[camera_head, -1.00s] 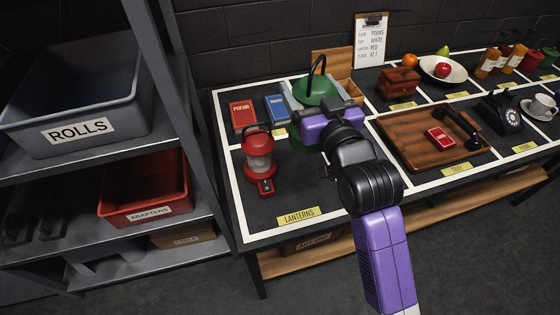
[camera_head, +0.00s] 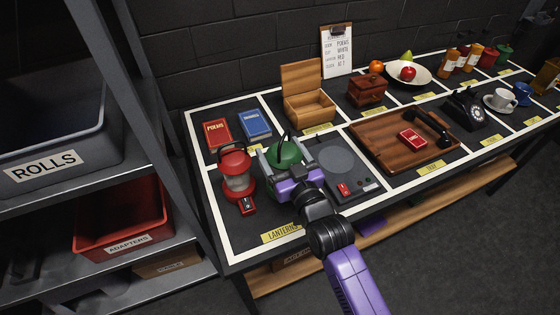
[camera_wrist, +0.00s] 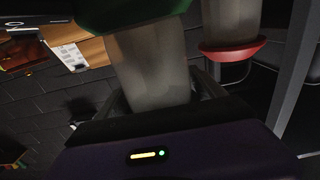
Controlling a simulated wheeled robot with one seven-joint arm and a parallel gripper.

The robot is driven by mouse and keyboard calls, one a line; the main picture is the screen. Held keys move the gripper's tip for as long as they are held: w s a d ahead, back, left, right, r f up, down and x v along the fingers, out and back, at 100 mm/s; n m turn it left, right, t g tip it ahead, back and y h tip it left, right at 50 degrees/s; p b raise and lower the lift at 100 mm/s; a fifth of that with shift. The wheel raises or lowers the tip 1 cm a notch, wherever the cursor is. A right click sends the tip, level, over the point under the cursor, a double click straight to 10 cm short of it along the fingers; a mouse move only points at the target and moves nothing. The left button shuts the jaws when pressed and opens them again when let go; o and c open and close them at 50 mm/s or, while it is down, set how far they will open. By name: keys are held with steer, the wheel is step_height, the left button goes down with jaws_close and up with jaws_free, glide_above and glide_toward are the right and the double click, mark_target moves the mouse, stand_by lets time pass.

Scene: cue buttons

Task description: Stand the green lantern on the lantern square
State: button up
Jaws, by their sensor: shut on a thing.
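The green lantern (camera_head: 286,152) is upright in my gripper (camera_head: 284,168), with its green cap and dark handle showing in the head view. The wrist view shows its pale glass (camera_wrist: 152,65) between my fingers. It is over the lantern square (camera_head: 232,222), marked by the yellow LANTERNS label (camera_head: 281,232), just right of the red lantern (camera_head: 237,180). The red lantern also shows at the right in the wrist view (camera_wrist: 232,50).
A small red-and-dark item (camera_head: 246,205) lies before the red lantern. A grey plate with a round disc (camera_head: 334,158) and red switch is close on the right. Red (camera_head: 217,134) and blue (camera_head: 255,124) books and an open wooden box (camera_head: 309,108) are behind. The square's front strip is clear.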

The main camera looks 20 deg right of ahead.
steer(key=shift+f, duration=1.85)
steer(key=shift+f+b, duration=0.2)
steer(key=shift+b, duration=0.2)
steer(key=o, duration=2.1)
steer(key=shift+c, duration=0.2)
steer(key=shift+s+r, duration=0.1)
steer(key=shift+s, duration=0.05)
steer(key=s+b, duration=0.1)
steer(key=s, duration=1)
steer(key=shift+s, duration=0.4)
